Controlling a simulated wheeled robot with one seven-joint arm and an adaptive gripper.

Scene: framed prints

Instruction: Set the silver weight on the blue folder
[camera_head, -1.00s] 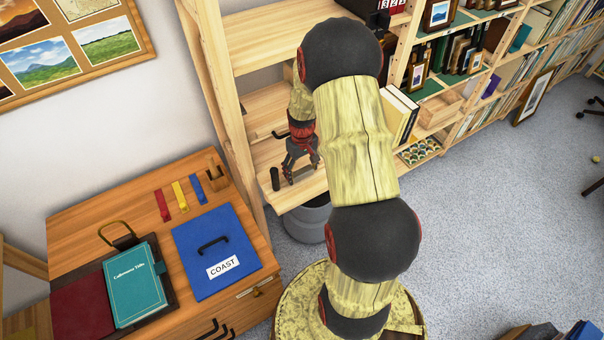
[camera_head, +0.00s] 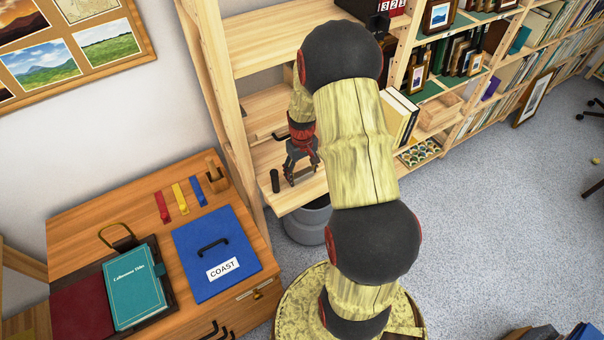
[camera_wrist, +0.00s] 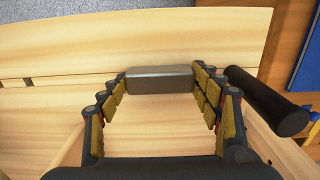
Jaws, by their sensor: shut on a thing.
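My gripper (camera_head: 299,176) is low over the light wooden shelf board. In the wrist view, the fingers of my gripper (camera_wrist: 160,82) are closed on the two ends of the silver weight (camera_wrist: 160,76), a plain grey bar. The weight appears at or just above the board; I cannot tell if it still touches. The blue folder (camera_head: 203,245) lies flat on the wooden desk to the left, with a black handle and a COAST label. A blue edge (camera_wrist: 308,70) shows at the right of the wrist view.
A black cylinder (camera_head: 275,181) stands beside my gripper, close to the right finger in the wrist view (camera_wrist: 268,100). A shelf upright (camera_head: 226,120) stands between the shelf and the desk (camera_head: 190,315). A teal book (camera_head: 135,287) and coloured strips (camera_head: 181,198) lie near the folder.

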